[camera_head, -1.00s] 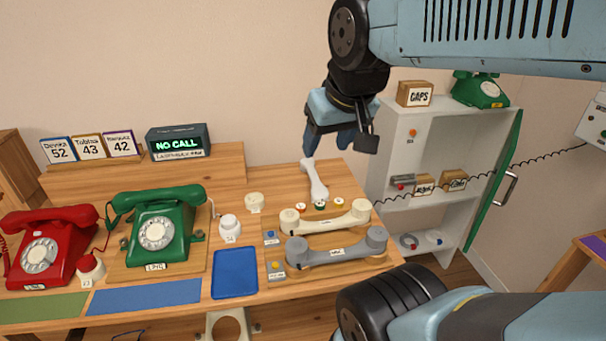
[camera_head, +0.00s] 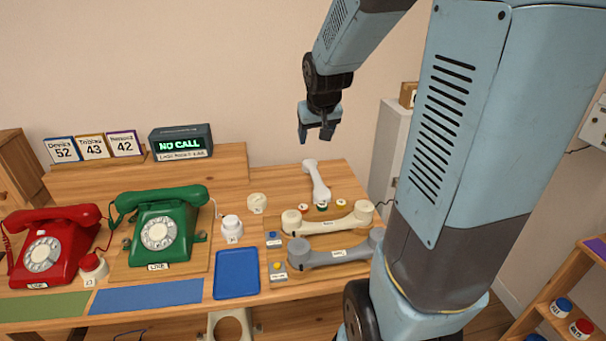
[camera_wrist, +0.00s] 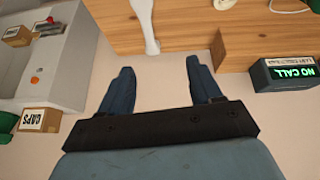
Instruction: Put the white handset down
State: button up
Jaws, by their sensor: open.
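The white handset (camera_head: 316,181) lies on the wooden table toward its back right, and nothing holds it. Part of it also shows in the wrist view (camera_wrist: 148,26), at the top, beyond my fingertips. My gripper (camera_head: 315,138) is open and empty, in the air above and behind the handset, with the wall behind it. In the wrist view its two fingers (camera_wrist: 158,66) stand wide apart with nothing between them.
A cream handset (camera_head: 328,224) and a grey handset (camera_head: 330,255) lie on a wooden board in front of the white one. The green phone (camera_head: 158,232), red phone (camera_head: 42,255) and blue tray (camera_head: 237,274) stand to the left. A white shelf (camera_head: 391,140) is at right.

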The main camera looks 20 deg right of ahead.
send_near(316, 174)
jog(key=shift+m, duration=0.5)
jog(key=x, duration=0.7)
jog(key=shift+s+d+f, duration=0.1)
jog(key=shift+s+d, duration=0.1)
jog(key=shift+d, duration=0.1)
jog(key=x, duration=0.4)
jog(key=shift+w+a, duration=0.3)
jog(key=shift+a, duration=0.1)
jog(key=shift+w+d+f, duration=0.1)
jog(key=shift+w+f, duration=0.15)
jog(key=shift+f, duration=0.15)
grip_shut()
